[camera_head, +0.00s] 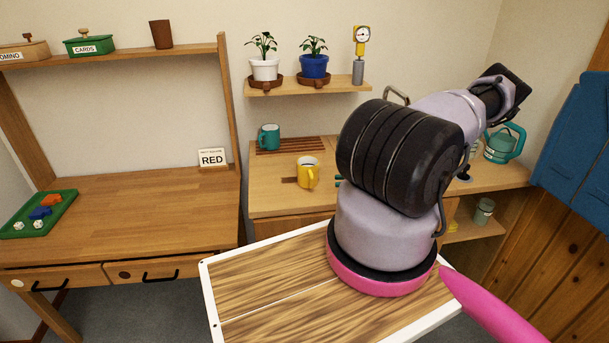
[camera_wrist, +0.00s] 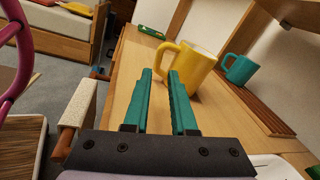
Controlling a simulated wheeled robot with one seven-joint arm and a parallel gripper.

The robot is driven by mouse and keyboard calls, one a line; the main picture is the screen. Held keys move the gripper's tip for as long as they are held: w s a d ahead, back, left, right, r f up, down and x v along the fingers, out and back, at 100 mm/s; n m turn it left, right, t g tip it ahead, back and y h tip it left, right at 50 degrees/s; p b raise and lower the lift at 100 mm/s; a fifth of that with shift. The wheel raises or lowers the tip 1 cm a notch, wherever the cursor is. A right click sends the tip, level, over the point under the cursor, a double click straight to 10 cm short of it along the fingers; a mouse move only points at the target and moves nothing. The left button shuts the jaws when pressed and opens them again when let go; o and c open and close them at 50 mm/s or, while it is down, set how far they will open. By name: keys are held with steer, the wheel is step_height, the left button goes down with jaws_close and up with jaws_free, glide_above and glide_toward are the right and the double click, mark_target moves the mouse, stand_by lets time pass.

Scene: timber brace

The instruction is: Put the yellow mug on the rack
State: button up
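The yellow mug (camera_head: 308,173) stands upright on the wooden counter, and it also shows just ahead of my fingers in the wrist view (camera_wrist: 197,72). Its handle points toward the space beyond my fingertips. My gripper (camera_wrist: 160,75) is open, with two teal fingers apart and nothing between them; the handle looks close to the fingertips, and I cannot tell whether they touch. In the head view my arm hides most of the gripper. The slatted brown rack (camera_head: 305,145) lies at the back of the counter, also seen in the wrist view (camera_wrist: 268,117).
A teal mug (camera_head: 269,137) stands on the rack's left end; the rack's right part is bare. A shelf (camera_head: 340,87) with potted plants hangs above. A teal kettle (camera_head: 503,143) is at right. A desk (camera_head: 130,205) stands at left.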

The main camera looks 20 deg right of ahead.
mark_target(311, 187)
steer(key=shift+w+a+f, duration=0.1)
steer(key=shift+a+f, duration=0.05)
steer(key=shift+f, duration=0.1)
steer(key=x, duration=1)
steer(key=shift+w+a+r, duration=0.1)
steer(key=shift+w+a, duration=0.1)
steer(key=shift+w, duration=0.05)
jaws_close()
stand_by(0.9)
